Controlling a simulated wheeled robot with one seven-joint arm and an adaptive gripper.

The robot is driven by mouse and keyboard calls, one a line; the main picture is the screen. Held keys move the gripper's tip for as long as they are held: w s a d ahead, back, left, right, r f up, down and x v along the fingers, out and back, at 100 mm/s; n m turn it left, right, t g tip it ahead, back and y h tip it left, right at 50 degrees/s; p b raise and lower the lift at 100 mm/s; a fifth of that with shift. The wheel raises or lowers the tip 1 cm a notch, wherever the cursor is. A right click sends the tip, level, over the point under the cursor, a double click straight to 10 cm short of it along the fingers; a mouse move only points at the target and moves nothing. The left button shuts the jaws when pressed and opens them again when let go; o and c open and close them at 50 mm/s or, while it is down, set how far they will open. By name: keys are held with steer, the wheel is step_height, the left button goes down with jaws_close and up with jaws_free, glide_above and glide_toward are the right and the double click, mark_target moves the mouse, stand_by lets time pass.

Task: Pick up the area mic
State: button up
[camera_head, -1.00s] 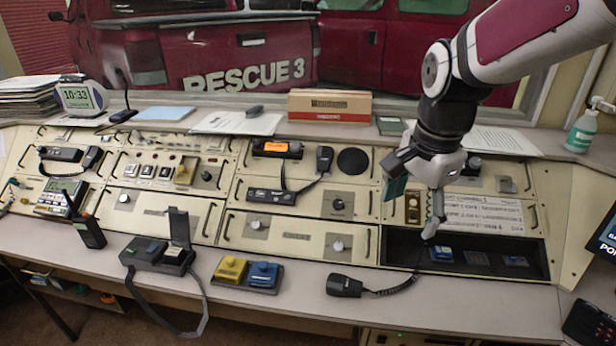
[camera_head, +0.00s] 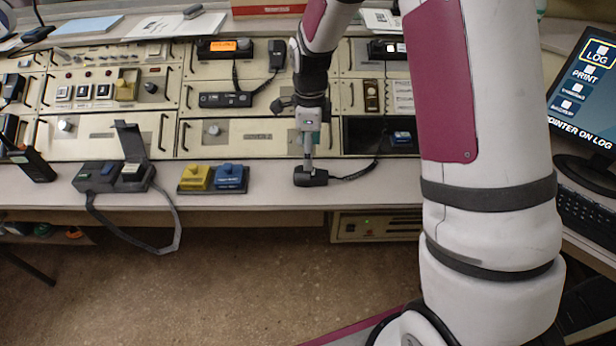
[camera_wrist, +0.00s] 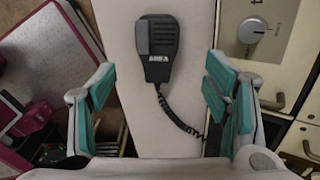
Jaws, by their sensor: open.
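The area mic (camera_head: 311,177) is a black hand mic lying on the pale desk ledge near its front edge. In the wrist view the mic (camera_wrist: 157,45) shows a grey side button, small white lettering that looks like "AREA", and a dark coiled cord (camera_wrist: 180,118). My gripper (camera_head: 308,163) points down over the mic in the head view. In the wrist view my gripper (camera_wrist: 160,82) is open, with one teal-padded finger on each side of the cord end of the mic. Neither finger visibly touches the mic there.
Left of the mic on the ledge sit a yellow block (camera_head: 196,178) and a blue block (camera_head: 230,177) on a dark base. A dark box with a raised lid (camera_head: 130,143) stands farther left. A dark recess (camera_head: 362,133) opens behind and right of the mic.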

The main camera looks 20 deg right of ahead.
mark_target(309, 173)
steer(key=shift+s+f, duration=0.2)
steer(key=shift+f, duration=3.6)
steer(key=c, duration=1.4)
